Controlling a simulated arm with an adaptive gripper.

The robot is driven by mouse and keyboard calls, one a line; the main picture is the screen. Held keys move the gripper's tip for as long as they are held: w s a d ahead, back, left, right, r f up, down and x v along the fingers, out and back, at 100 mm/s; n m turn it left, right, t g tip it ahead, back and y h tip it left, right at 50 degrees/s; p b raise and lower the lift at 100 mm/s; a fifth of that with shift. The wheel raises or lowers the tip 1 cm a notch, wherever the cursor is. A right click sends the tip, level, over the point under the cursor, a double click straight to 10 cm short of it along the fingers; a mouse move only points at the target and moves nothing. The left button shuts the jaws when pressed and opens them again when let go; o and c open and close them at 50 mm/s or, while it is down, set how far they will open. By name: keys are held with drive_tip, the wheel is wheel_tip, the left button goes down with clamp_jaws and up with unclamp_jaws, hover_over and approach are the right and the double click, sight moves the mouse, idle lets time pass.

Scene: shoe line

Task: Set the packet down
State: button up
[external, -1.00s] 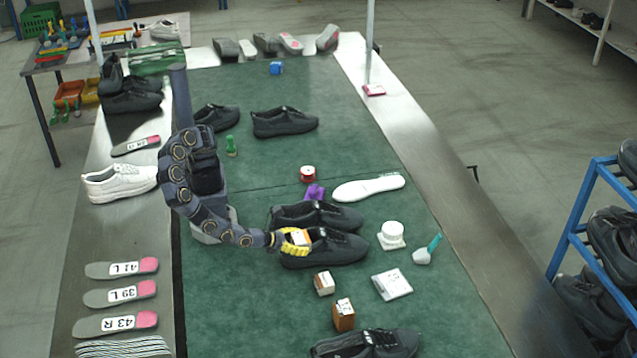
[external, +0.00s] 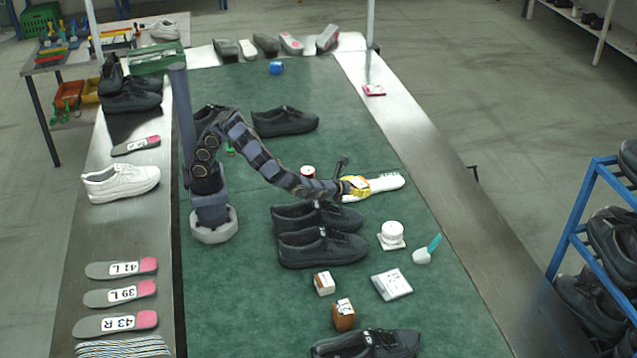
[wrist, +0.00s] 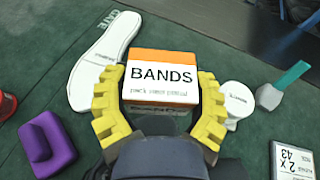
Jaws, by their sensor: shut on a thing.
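The packet (wrist: 163,78) is a small orange and white box marked "BANDS". It is between the yellow fingers of my gripper (wrist: 160,95) in the wrist view, one finger on each side. In the external view my gripper (external: 355,189) is stretched out to the right, near the left part of the white insole (external: 385,184). The packet is small there and partly hidden by the fingers. In the wrist view the white insole (wrist: 100,65) lies to the left of and beyond the packet. I cannot tell the packet's exact height above the green mat (external: 260,320).
Two black shoes (external: 322,248) stand below my gripper in the external view. A purple block (wrist: 46,143), a white round-topped item (wrist: 237,98) and a teal-handled tool (wrist: 283,85) surround it in the wrist view. Bare mat lies between the insole and the round-topped item.

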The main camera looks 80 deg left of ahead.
drive_tip(key=shift+w+a+f, duration=0.1)
drive_tip(key=shift+w+a, duration=0.1)
drive_tip(key=shift+a, duration=0.15)
drive_tip(key=shift+w+f, duration=0.2)
drive_tip(key=shift+w, duration=0.1)
drive_tip(key=w+d+f, duration=0.1)
drive_tip(key=w+f, duration=0.3)
drive_tip(key=w, duration=0.5)
hover_over(397, 217)
wheel_tip(397, 217, down, 5)
drive_tip(key=shift+s+d+f, duration=0.1)
drive_tip(key=shift+d, duration=0.05)
drive_tip(key=shift+w+f, duration=0.2)
drive_tip(key=shift+f, duration=1.45)
